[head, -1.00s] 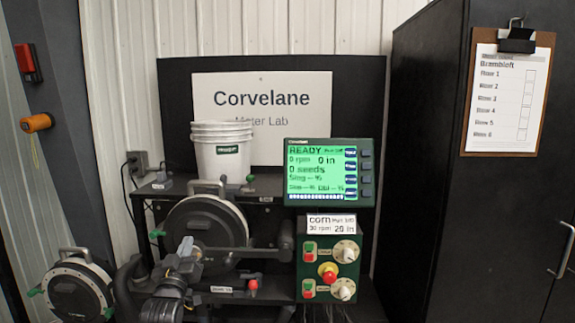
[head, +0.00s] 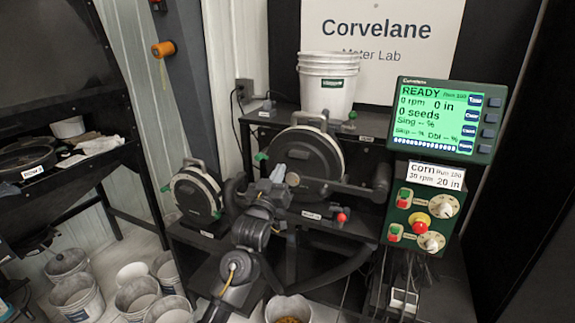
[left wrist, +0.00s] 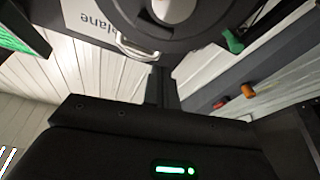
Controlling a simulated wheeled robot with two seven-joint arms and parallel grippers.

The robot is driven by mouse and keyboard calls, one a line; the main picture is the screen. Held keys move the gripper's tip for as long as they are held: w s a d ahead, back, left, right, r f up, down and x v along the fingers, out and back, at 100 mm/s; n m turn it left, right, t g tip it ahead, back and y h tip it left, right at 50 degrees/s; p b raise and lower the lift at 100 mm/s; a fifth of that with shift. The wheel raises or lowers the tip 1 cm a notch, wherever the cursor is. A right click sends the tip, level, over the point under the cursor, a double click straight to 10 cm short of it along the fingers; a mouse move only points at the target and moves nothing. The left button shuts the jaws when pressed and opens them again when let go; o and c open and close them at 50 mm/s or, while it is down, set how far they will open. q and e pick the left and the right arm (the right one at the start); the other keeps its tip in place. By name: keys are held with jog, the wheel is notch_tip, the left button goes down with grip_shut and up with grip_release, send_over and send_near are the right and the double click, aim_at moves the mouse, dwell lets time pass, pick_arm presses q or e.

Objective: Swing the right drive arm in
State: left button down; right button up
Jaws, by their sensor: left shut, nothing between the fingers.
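The round black seed meter (head: 318,150) with a pale rim stands on the bench in the head view. A dark horizontal bar (head: 350,188), which looks like the drive arm, runs across its lower right to a dark upright block (head: 382,180). My left gripper (head: 279,173) is in front of the meter's lower left, near the bar's left end. It is shut and empty; I cannot tell whether it touches anything. The left wrist view shows a dark disc (left wrist: 185,22) and a green handle (left wrist: 232,40), but no clear fingertips. My right gripper is not in view.
A second round meter (head: 197,195) is at the left. A red knob (head: 341,217) sits below the bar. A green control box (head: 422,217) and a screen reading READY (head: 440,118) stand to the right. White buckets (head: 75,295) crowd the floor at lower left.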

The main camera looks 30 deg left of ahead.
pick_arm(q)
jog(key=v, duration=0.4)
jog(key=shift+s+f+b, duration=0.1)
jog(key=shift+s+b, duration=0.3)
